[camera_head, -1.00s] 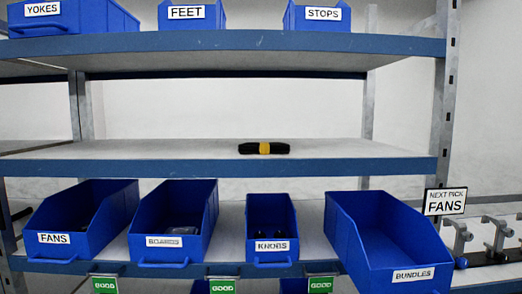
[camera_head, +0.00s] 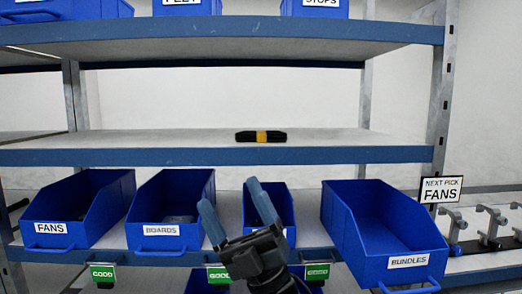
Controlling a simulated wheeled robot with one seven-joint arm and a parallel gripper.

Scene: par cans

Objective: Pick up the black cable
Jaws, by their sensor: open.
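The black cable (camera_head: 261,136) is a short dark bundle with a yellow band around its middle. It lies on the otherwise bare middle shelf (camera_head: 120,143), near the front edge. My gripper (camera_head: 232,196) shows at the bottom middle, with two blue fingers spread apart and pointing up. It is open and empty. It is below the cable in the picture, apart from it, in front of the lower row of bins. It hides most of the bin that was labelled KNOBS (camera_head: 281,205).
Blue bins stand on the lower shelf: FANS (camera_head: 48,229), BOARDS (camera_head: 160,230) and BUNDLES (camera_head: 408,262). The BUNDLES bin juts forward at the right. A NEXT PICK FANS sign (camera_head: 441,190) stands beside the right post. The upper shelf (camera_head: 230,30) overhangs the cable's shelf.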

